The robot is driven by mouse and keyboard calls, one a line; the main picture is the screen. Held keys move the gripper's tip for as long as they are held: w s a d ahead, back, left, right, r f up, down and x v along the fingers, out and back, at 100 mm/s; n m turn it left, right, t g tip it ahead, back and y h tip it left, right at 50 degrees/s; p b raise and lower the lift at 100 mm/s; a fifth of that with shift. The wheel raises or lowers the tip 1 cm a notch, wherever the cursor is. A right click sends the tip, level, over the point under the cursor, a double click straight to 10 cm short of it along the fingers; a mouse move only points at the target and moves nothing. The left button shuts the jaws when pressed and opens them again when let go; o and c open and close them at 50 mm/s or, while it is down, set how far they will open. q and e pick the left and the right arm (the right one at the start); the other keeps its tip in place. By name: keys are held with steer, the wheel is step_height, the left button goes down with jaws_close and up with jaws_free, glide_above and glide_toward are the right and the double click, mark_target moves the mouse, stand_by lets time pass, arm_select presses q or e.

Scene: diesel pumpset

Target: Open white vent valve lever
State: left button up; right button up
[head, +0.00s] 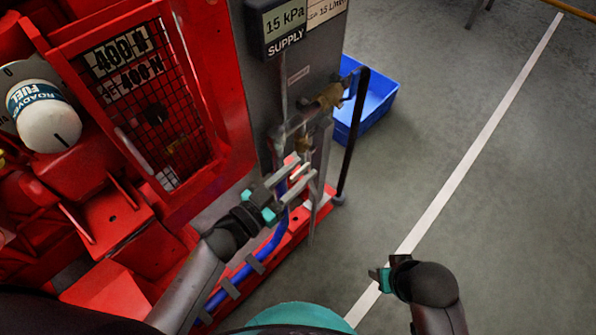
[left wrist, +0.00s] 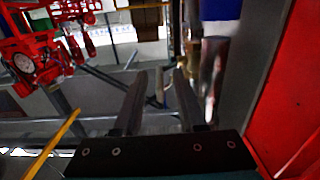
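The white vent valve lever (head: 299,172) shows as a small pale bar below a small brass valve (head: 302,144) on the grey pipework. My left gripper (head: 307,167) is open, with its two grey fingers on either side of the lever. I cannot tell whether either finger touches it. In the left wrist view the fingers (left wrist: 160,76) stand apart, and a pale piece shows between them, too blurred to name for sure. My right gripper (head: 377,279) is over the floor at the lower right, away from the valve; its finger opening is not clear.
A grey panel with a supply display (head: 285,22) stands above the valve. A larger brass valve (head: 331,97) and a black upright bar (head: 352,135) are close by. A blue hose (head: 268,247) runs below along the red base. A blue crate (head: 373,105) sits behind. The floor at right is clear.

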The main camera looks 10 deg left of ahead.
arm_select(q)
jaws_close()
stand_by(1.3)
